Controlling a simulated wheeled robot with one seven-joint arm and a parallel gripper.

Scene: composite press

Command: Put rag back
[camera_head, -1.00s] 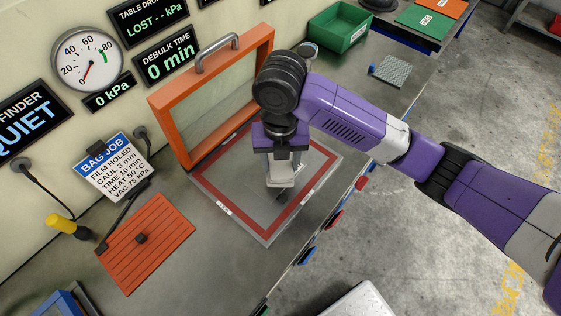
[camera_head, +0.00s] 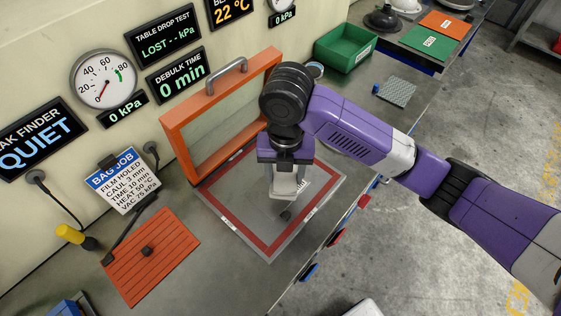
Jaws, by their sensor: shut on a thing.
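My gripper (camera_head: 284,196) points down over the grey plate with a red border (camera_head: 240,222), in front of the raised orange-framed lid (camera_head: 222,112). Its pale fingers are shut. A small dark thing (camera_head: 285,215) shows right at the fingertips; I cannot tell its full shape. Nothing in view is clearly a rag in the jaws. A grey-blue checked, cloth-like square (camera_head: 398,93) lies flat on the bench at the right, apart from my gripper, with a small blue object (camera_head: 376,89) beside it.
A green bin (camera_head: 345,50) stands behind the checked square. An orange slatted panel (camera_head: 150,258) lies at the left, by a job sign (camera_head: 123,182) and a yellow-handled tool (camera_head: 72,234). Gauges and displays line the wall.

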